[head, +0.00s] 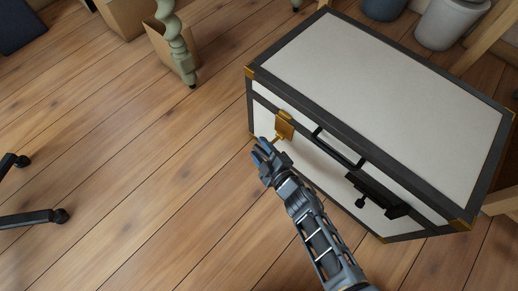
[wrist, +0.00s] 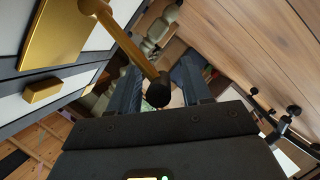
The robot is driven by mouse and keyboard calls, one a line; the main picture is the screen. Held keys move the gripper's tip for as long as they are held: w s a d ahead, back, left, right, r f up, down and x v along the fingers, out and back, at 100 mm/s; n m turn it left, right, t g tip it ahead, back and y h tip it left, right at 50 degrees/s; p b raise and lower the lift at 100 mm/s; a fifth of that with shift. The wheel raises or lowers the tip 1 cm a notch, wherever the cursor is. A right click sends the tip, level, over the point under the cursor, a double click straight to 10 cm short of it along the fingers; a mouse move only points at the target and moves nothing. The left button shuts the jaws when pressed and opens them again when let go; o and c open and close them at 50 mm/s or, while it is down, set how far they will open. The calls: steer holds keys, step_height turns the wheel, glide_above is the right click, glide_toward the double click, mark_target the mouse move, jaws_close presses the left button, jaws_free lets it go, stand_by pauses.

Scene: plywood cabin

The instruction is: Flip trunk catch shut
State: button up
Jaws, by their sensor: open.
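The trunk (head: 385,80) is off-white with dark edging and brass corners, and its lid is down. On its front left is a brass catch (head: 285,126), with a plate that shows large in the wrist view (wrist: 65,35). A brass lever sticks out from the catch and ends in a dark round knob (wrist: 158,92). A small brass block (wrist: 43,91) sits on the trunk front below the plate. My gripper (head: 265,152) is open at the lever's end. In the wrist view its two fingers stand on either side of the knob; contact is unclear.
A black handle (head: 338,148) and a black latch with a knob (head: 378,194) are on the trunk front, right of the brass catch. A green turned leg (head: 175,45) and a cardboard box (head: 120,15) stand upper left. The wooden floor to the left is mostly clear.

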steer(key=shift+w+a+f, duration=0.2)
steer(key=shift+w+a, duration=0.2)
steer(key=shift+w, duration=0.15)
steer(key=shift+c, duration=0.5)
jaws_close()
